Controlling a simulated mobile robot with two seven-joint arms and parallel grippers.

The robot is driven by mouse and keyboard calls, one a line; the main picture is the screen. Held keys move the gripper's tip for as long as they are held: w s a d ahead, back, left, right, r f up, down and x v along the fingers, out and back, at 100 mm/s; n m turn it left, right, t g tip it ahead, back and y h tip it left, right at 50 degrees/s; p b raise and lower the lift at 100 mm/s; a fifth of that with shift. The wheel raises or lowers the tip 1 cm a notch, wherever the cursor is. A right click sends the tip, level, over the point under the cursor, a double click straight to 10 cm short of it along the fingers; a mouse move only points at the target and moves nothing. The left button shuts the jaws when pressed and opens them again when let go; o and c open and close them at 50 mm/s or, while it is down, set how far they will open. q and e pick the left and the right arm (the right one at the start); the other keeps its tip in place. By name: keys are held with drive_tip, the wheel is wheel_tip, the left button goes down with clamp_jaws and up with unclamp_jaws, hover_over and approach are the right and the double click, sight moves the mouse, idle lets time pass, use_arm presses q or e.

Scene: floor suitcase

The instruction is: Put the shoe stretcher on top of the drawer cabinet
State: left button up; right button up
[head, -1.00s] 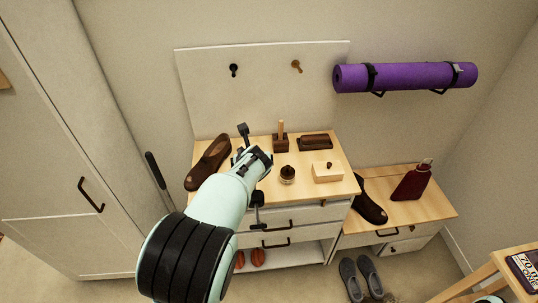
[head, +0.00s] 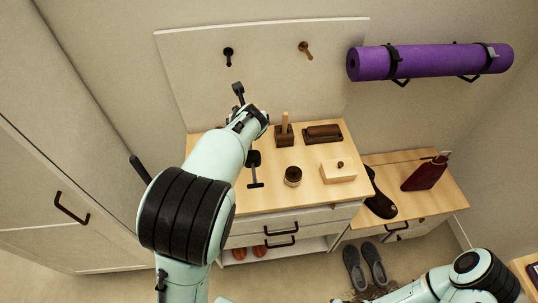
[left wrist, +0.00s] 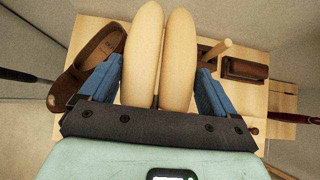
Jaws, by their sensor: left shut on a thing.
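The shoe stretcher (left wrist: 178,60), two long pale wooden halves side by side, is between the blue fingers of my left gripper (left wrist: 157,88) in the left wrist view. That gripper is shut on it. In the head view my left gripper (head: 250,120) is over the back left of the drawer cabinet (head: 275,197), and the hand and arm hide the stretcher. I cannot tell whether the stretcher touches the top. My right gripper is out of view; only my right arm shows at the bottom right.
The cabinet top carries a brown shoe (left wrist: 88,68), a brush holder (head: 284,137), a dark brush (head: 323,133), a jar (head: 293,177) and a pale box (head: 338,172). Hooks (head: 228,53) and a purple mat (head: 430,61) are behind. A lower bench (head: 440,190) stands right.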

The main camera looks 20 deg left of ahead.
use_arm(q)
drive_tip(key=shift+f+b, duration=1.45)
drive_tip(key=shift+f, duration=8.4)
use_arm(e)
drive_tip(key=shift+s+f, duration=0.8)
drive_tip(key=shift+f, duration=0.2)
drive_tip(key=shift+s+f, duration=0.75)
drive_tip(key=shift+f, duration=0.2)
use_arm(q)
drive_tip(key=o, duration=1.1)
drive_tip(key=shift+s+f, duration=0.1)
drive_tip(key=shift+f, duration=0.15)
drive_tip(key=shift+c, duration=0.2)
drive_tip(key=shift+o, duration=0.7)
drive_tip(key=shift+r, duration=0.1)
drive_tip(key=shift+d+r, duration=0.1)
drive_tip(key=shift+r, duration=0.15)
drive_tip(key=v, duration=1.2)
drive_tip(key=shift+p, duration=0.45)
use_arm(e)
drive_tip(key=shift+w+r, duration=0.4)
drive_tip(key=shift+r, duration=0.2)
use_arm(q)
drive_tip(key=shift+d+f, duration=0.1)
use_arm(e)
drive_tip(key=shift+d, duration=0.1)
